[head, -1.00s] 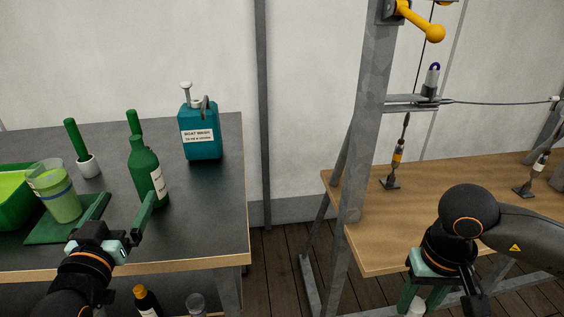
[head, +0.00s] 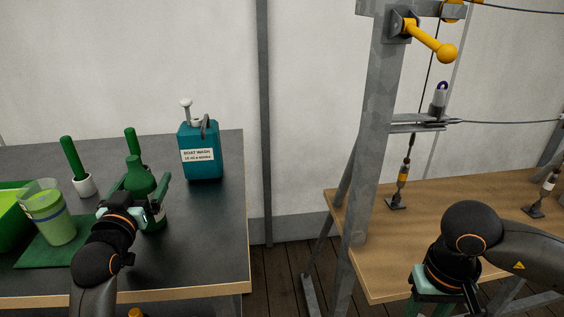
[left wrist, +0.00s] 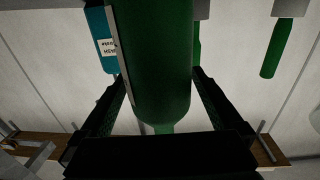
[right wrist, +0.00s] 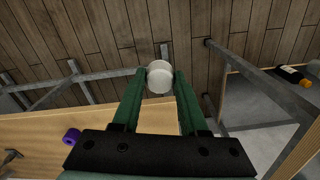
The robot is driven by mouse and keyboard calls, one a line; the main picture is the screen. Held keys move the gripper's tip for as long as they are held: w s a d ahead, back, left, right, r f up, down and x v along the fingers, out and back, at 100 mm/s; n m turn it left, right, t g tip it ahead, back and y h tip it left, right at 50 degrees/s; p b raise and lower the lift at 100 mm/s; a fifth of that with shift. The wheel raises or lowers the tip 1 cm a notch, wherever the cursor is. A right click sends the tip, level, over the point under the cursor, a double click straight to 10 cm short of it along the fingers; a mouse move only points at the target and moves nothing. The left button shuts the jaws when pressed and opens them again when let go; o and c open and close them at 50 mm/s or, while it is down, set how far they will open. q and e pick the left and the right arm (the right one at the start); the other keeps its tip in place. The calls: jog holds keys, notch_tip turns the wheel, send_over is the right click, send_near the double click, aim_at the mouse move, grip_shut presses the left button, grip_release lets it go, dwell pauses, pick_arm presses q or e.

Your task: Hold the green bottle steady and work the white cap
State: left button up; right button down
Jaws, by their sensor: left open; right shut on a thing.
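The green bottle (head: 140,178) stands upright on the dark table at left, with a pale label low on its side. My left gripper (head: 143,186) is open, with one finger on either side of the bottle. The bottle also fills the middle of the left wrist view (left wrist: 155,60) between the open fingers; I cannot tell whether they touch it. My right gripper (right wrist: 160,88) is shut on the white cap (right wrist: 160,76), a short white cylinder between its fingertips. In the head view the right gripper (head: 435,303) is low at the right, its fingertips cut off by the frame.
A teal boat wash jug (head: 200,158) stands right of the bottle. A green handle (head: 130,141) rises behind it. A steel post (head: 375,120) and wooden bench (head: 405,255) are at right.

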pick_arm(q)
jog(key=shift+w+a, duration=0.15)
jog(key=shift+w, duration=0.65)
grip_shut()
dwell(1.8)
dwell(0.4)
dwell(0.9)
jog(key=shift+f, duration=0.15)
pick_arm(e)
jog(key=shift+r, duration=0.2)
pick_arm(q)
jog(key=shift+f, duration=0.25)
dwell(0.6)
